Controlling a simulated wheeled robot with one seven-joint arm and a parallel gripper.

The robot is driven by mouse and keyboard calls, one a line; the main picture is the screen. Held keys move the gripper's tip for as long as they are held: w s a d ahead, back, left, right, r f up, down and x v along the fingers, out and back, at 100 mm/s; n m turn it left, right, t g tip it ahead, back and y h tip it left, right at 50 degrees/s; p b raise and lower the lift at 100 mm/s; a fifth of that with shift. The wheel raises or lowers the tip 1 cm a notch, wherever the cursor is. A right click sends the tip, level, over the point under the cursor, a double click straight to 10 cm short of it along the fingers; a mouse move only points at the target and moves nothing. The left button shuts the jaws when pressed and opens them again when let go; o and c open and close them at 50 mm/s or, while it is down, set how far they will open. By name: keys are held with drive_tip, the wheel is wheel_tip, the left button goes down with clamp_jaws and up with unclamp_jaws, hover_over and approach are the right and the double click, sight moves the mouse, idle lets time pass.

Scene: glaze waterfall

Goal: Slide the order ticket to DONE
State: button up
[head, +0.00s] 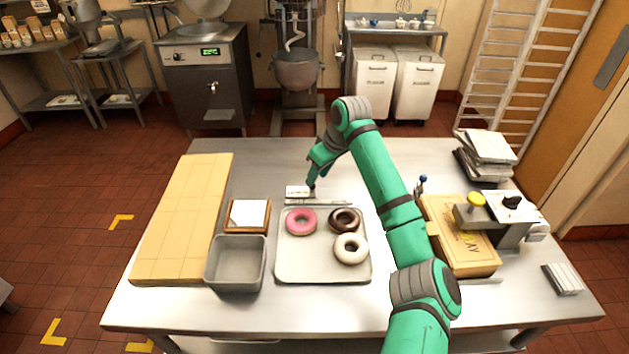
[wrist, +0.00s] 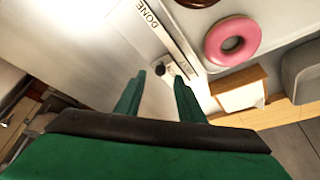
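The order ticket (head: 298,192) is a small white card with dark print, standing at the left end of a thin metal rail (head: 335,202) behind the tray. In the wrist view the rail (wrist: 180,45) carries the word DONE at its upper-left end, which is the right end in the head view. My gripper (head: 312,189) is low at the ticket's right side. In the wrist view my gripper (wrist: 160,80) is open, with a small dark knob (wrist: 160,70) near the fingertips and a pale surface between the fingers. I cannot tell whether the fingers touch the ticket.
A tray (head: 300,272) holds pink, chocolate and white donuts in front of the rail. A wooden holder with paper (head: 248,215), a grey bin (head: 236,263) and a long wooden board (head: 185,215) stand left. A cardboard box (head: 450,225) and a press stand right. The table behind the rail is clear.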

sight(314, 186)
drive_tip(key=shift+x, duration=2)
drive_tip(key=shift+s, duration=0.1)
clamp_jaws()
